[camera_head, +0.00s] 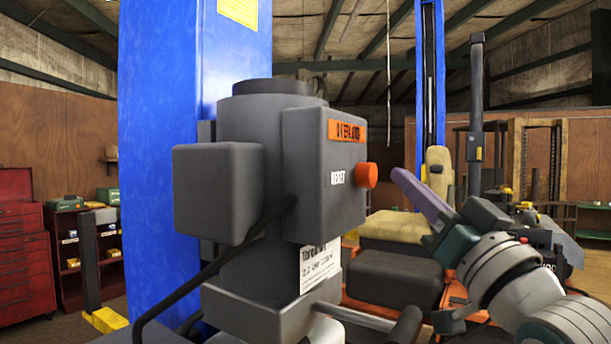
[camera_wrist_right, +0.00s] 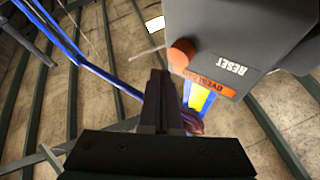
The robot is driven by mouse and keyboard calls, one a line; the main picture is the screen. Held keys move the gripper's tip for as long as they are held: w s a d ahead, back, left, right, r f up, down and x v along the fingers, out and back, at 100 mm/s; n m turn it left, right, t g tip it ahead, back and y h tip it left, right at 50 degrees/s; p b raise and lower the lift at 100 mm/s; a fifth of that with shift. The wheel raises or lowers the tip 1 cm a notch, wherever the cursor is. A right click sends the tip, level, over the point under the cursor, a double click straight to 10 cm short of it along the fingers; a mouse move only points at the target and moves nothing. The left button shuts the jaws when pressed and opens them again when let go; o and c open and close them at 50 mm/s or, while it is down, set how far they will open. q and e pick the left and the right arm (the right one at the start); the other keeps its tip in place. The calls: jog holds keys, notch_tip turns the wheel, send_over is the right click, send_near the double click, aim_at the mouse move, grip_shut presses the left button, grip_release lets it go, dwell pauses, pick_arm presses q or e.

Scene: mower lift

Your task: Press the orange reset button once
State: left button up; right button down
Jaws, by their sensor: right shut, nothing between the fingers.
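The orange reset button (camera_head: 366,175) is a round knob on the right side of a grey control box (camera_head: 322,200), beside the word RESET. In the right wrist view the button (camera_wrist_right: 182,53) shows near the top, on the grey box (camera_wrist_right: 235,40). My right gripper (camera_head: 399,175) is shut and empty, its fingertips a little to the right of the button in the head view. In the right wrist view its fingertips (camera_wrist_right: 159,76) appear just below and left of the button, and I see no contact. My left gripper is not in view.
The box is on a grey motor unit (camera_head: 258,130) by a blue lift post (camera_head: 155,150). A black cable (camera_head: 205,270) hangs in front. A mower with a tan seat (camera_head: 395,226) stands behind my right arm. A red tool cabinet (camera_head: 22,260) is at far left.

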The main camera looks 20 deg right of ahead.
jog(key=shift+w+a, duration=0.4)
jog(key=shift+w, duration=0.05)
dwell(0.7)
dwell(0.4)
jog(key=shift+s+d, duration=0.65)
jog(key=shift+s, duration=0.15)
jog(key=shift+s+d, duration=0.1)
jog(key=shift+s+d+p, duration=0.9)
jog(key=shift+s+d, duration=0.65)
jog(key=shift+s, duration=0.25)
